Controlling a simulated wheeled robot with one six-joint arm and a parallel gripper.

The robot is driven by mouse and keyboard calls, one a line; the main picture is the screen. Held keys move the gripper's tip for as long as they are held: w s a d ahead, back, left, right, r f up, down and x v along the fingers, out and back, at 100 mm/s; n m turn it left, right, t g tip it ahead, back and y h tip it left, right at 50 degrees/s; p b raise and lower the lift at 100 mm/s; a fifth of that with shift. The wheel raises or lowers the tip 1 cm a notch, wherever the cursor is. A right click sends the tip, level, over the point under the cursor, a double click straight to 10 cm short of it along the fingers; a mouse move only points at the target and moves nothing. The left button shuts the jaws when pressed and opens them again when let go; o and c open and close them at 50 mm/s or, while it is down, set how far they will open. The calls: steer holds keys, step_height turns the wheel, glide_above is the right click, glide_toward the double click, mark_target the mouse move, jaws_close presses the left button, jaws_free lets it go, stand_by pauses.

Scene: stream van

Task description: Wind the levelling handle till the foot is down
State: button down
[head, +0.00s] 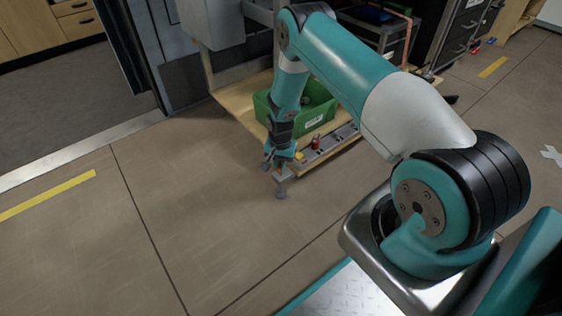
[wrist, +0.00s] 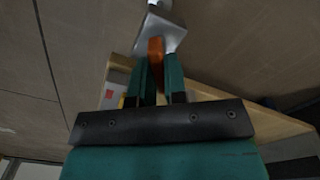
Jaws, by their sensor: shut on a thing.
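My gripper (head: 279,160) is low beside the front corner of a wooden platform, in the middle of the head view. In the wrist view its two teal fingers (wrist: 158,78) are closed on an orange grip, the levelling handle (wrist: 156,50). A grey metal bracket (wrist: 165,37) shows just beyond the fingertips. In the head view the grey levelling foot (head: 281,193) hangs under the gripper near the floor. I cannot tell whether it touches the floor. Most of the handle is hidden by the fingers.
A green crate (head: 314,120) stands on the wooden platform (head: 236,98) behind the gripper. A grey strip with red and yellow knobs (head: 325,147) runs along the platform's edge. The floor to the left and front is clear. Dark cabinets (head: 462,40) stand behind.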

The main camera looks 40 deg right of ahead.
steer(key=c, duration=1.2)
jaws_free()
steer(key=shift+o, duration=0.2)
step_height(320, 180, up, 17)
steer(key=p, duration=0.7)
steer(key=shift+r+p, duration=0.2)
steer(key=shift+p, duration=0.1)
